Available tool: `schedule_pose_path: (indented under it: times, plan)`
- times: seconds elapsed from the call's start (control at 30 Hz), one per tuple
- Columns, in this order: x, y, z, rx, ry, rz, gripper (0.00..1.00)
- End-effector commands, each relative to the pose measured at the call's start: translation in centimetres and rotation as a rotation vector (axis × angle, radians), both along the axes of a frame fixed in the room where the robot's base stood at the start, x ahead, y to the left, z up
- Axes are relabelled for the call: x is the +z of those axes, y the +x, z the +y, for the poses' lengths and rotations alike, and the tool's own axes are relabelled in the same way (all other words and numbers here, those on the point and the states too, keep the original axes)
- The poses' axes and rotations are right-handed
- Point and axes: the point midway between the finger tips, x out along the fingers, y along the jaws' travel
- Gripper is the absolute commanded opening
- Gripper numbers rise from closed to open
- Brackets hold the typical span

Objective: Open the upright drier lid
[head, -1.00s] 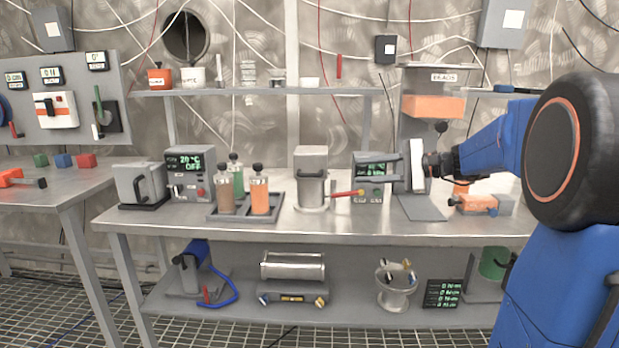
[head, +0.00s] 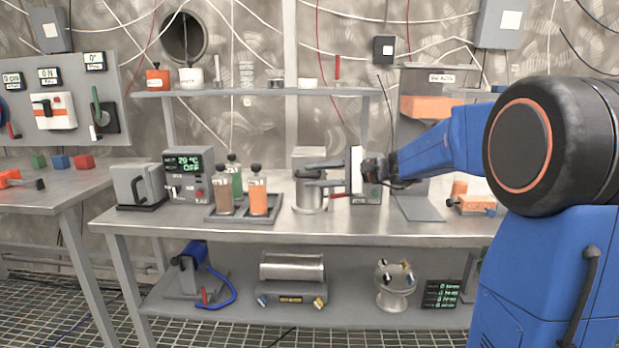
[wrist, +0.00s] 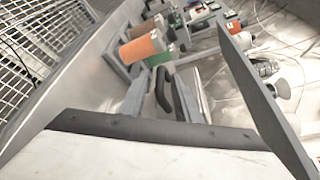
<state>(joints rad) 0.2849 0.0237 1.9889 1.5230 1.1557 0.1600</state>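The upright drier (head: 308,200) appears to be the grey upright canister in the middle of the workbench. Its lid (head: 308,152) looks shut, with my fingers partly in front of it. My gripper (head: 308,175) is open and points left, with its fingers at the upper part of the canister, one above the other in the head view. In the wrist view a dark curved handle (wrist: 164,90) shows in the gap between the fingers, apart from my palm. Whether a finger touches the drier I cannot tell.
Several capped bottles (head: 257,195) stand in a tray (head: 242,217) left of the drier. A heater box with a screen (head: 190,175) stands farther left. A grey display unit (head: 368,192) is close on the right, partly behind my gripper. A shelf (head: 255,92) runs above.

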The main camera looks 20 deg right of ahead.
Motion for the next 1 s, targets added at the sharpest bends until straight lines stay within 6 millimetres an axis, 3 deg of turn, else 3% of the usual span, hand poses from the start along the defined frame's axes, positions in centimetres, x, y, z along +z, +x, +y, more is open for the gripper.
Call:
schedule_pose_path:
  times: [0.2,0.53,0.67,1.0]
  plan:
    - [-0.4,1.0,1.4,0.001,-0.001,0.0,0.29]
    - [-0.5,1.1,1.6,0.001,-0.001,0.001,0.29]
    - [-0.5,1.1,1.5,0.001,-0.001,0.001,0.01]
    - [-0.3,1.1,1.6,0.002,0.003,0.012,0.0]
